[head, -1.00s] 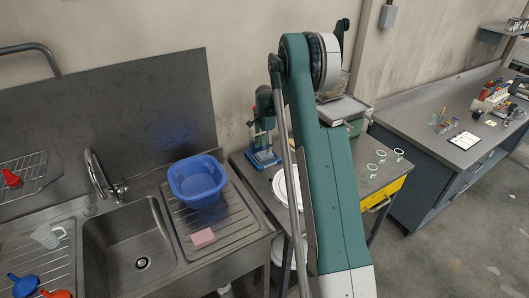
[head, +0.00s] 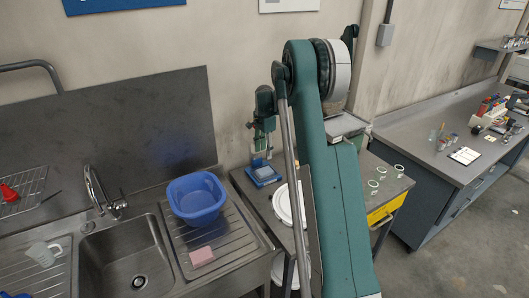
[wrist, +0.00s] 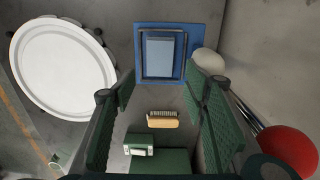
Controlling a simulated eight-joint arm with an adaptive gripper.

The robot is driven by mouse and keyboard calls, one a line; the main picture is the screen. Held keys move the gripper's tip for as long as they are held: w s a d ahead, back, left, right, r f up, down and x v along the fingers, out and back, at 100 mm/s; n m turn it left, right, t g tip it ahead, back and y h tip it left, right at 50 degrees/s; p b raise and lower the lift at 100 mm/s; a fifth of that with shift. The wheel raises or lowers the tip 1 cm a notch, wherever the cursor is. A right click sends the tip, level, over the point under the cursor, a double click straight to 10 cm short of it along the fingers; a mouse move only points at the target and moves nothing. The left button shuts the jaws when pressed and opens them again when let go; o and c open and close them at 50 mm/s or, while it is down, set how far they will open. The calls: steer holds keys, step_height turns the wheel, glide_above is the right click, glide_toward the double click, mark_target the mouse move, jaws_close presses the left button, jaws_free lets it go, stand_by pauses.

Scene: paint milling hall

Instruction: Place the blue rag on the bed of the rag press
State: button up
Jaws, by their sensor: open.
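A blue plate with a dark frame and a pale grey-blue panel, which looks like the rag press (wrist: 192,40), lies ahead of my fingers in the wrist view. In the head view the rag press (head: 265,176) stands on the bench by the wall, right of the sink. My gripper (wrist: 161,82) is open, its green fingers wide apart with nothing between them. In the head view my gripper (head: 262,145) hangs above the press. I see no separate blue rag; I cannot tell whether the pale panel is cloth or the bare bed.
A white round lid (wrist: 62,68) lies left of the press in the wrist view. A brush (wrist: 162,119), a green box (wrist: 150,145) and a red ball (wrist: 288,150) are nearby. A blue basin (head: 196,198) and pink sponge (head: 202,256) sit on the drainboard.

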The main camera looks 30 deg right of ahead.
steer(key=shift+r, duration=0.1)
stand_by(0.3)
steer(key=s+a+r+n+t, duration=0.3)
steer(key=s+a+r+n, duration=0.5)
steer(key=s+a+r, duration=1.4)
steer(key=s+a+r+n+t, duration=0.25)
steer(key=s+a+n, duration=0.35)
steer(key=s, duration=0.7)
steer(key=s+a+f+n+t, duration=0.1)
steer(key=s+a+f+n, duration=0.1)
steer(key=s, duration=0.6)
steer(key=s+a+f+n, duration=0.2)
steer(key=s+a+f, duration=0.1)
steer(key=s+a, duration=0.2)
steer(key=shift+s+t, duration=0.35)
steer(key=shift+s, duration=1)
steer(key=shift+f, duration=0.1)
